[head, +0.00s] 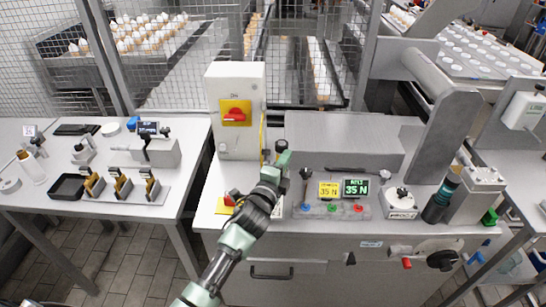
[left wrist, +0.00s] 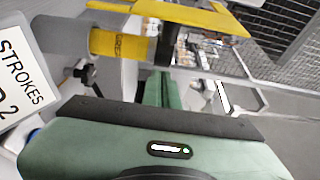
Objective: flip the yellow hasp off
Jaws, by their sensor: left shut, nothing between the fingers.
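A white switch box (head: 235,75) stands at the back of the bench, with a red rotary knob (head: 236,115) on a yellow plate (head: 225,106). A narrow yellow strip (head: 262,135) runs down its right side and looks like the hasp, but it is too small to tell how it sits. My left gripper (head: 281,147) is shut and empty, just right of the box's lower right edge. In the left wrist view, the shut fingers (left wrist: 161,90) point toward a flat yellow piece (left wrist: 170,16), apparently the hasp. I cannot tell whether they touch. My right gripper is not in view.
A grey block (head: 345,138) stands to the right of the box. A yellow-banded grey cylinder (left wrist: 75,38) is close in the left wrist view. Wire mesh (head: 180,45) lies behind.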

